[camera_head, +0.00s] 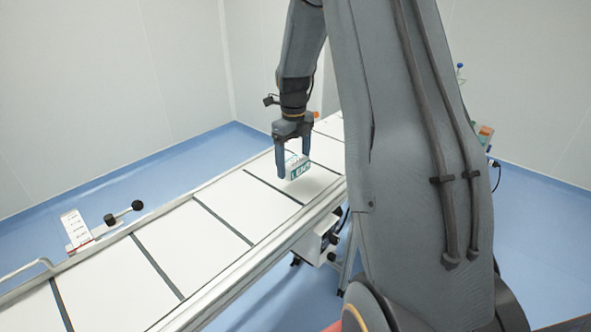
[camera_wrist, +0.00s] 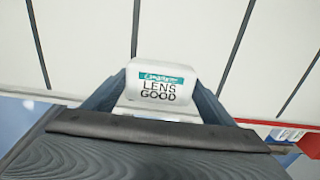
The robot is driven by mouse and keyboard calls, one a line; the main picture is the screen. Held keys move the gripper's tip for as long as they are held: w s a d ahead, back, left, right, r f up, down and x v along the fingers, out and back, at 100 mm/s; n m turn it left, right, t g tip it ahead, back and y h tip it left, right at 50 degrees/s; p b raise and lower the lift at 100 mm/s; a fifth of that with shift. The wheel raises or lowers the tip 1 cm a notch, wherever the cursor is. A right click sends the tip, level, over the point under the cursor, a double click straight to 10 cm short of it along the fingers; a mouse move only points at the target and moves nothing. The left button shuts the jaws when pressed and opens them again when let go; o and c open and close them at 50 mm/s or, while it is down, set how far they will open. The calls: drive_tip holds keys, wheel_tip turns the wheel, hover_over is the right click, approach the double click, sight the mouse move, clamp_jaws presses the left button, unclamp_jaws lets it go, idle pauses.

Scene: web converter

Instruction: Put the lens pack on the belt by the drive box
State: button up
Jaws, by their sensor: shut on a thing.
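The lens pack (camera_head: 297,167) is a small white box with a teal band and dark lettering. In the wrist view the lens pack (camera_wrist: 160,86) reads "LENS GOOD". My gripper (camera_head: 293,165) is shut on it, with one finger on each side. The pack is over the white belt (camera_head: 203,232), which has dark cross strips; I cannot tell whether it touches the belt. The belt also shows in the wrist view (camera_wrist: 185,30). A white box (camera_head: 326,243) under the belt's near edge may be the drive box; my arm partly hides that area.
A metal rail (camera_head: 270,247) runs along the belt's near edge. A white label plate (camera_head: 75,228) and black knobs (camera_head: 137,205) stand at the far edge on the left. The belt left of my gripper is clear. Blue floor (camera_head: 130,168) surrounds the conveyor.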

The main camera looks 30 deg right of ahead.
drive_tip(key=shift+f+p, duration=0.65)
drive_tip(key=shift+f, duration=1.5)
drive_tip(key=shift+f, duration=0.2)
drive_tip(key=o, duration=1.1)
drive_tip(key=shift+r, duration=0.1)
